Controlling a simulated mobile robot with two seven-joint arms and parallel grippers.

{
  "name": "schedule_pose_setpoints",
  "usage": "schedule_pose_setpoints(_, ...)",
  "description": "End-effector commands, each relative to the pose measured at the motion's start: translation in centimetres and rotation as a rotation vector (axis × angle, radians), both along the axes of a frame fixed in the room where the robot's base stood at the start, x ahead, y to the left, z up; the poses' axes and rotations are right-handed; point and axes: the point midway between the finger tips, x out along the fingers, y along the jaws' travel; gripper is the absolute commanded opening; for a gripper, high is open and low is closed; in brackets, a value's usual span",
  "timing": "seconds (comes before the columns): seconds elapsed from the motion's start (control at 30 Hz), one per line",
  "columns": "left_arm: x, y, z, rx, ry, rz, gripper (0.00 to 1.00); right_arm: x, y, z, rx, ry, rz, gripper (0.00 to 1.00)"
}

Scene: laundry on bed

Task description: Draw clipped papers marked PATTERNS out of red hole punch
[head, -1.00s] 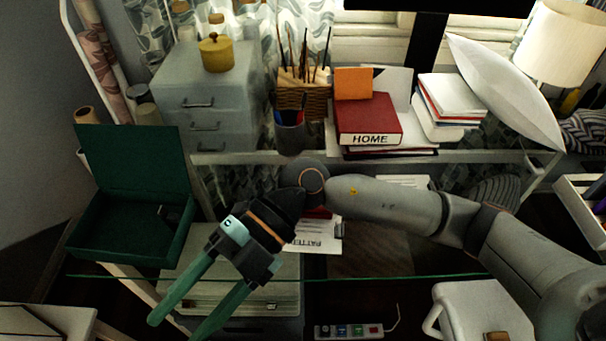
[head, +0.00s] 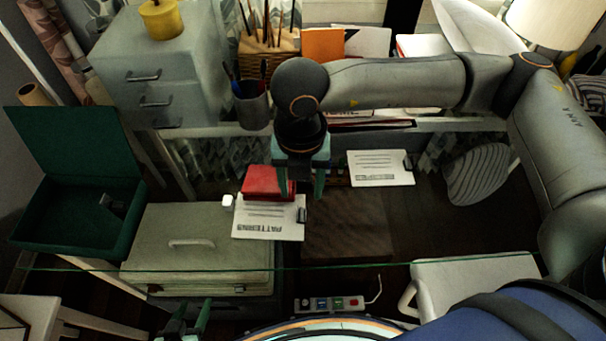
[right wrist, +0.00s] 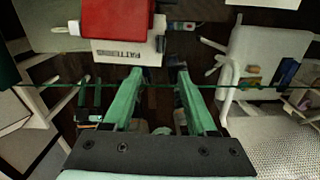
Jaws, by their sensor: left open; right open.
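The red hole punch (head: 258,182) lies in the middle of the head view, left of my right gripper. The clipped papers marked PATTERNS (head: 268,228) stick out from under its front side, with a dark clip (head: 302,215) at their right edge. My right gripper (head: 301,194) is open and points down near the punch's right end, apparently holding nothing. The right wrist view shows the punch (right wrist: 115,18) and the papers (right wrist: 120,52) beyond my open fingers (right wrist: 160,72). My left gripper (head: 187,318) is open and empty at the bottom edge.
A second clipped sheet (head: 380,167) lies to the right. A glass edge (head: 330,267) crosses in front. A green open box (head: 80,205) and a pale case (head: 200,250) are at left. A white chair (head: 470,275) and power strip (head: 330,304) are in front.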

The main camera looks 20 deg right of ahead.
Motion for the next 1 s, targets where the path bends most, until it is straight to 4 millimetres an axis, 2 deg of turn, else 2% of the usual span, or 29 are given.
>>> schedule_pose_setpoints(0.3,0.0,0.0,0.4,0.001,0.001,0.001,0.55,-0.1,0.0,-6.2,0.000,0.005,0.002,0.57)
schedule_pose_setpoints(0.5,0.0,0.0,0.6,0.001,0.001,0.001,0.55,-0.1,0.0,-9.1,0.000,0.004,0.001,0.57)
schedule_pose_setpoints(0.7,0.0,0.0,0.6,0.002,0.001,0.000,0.55,-0.1,0.0,-10.3,0.001,0.003,0.001,0.57)
schedule_pose_setpoints(1.0,0.0,0.1,0.6,0.001,0.002,-0.001,0.55,0.0,0.0,-10.4,0.002,0.002,0.002,0.55)
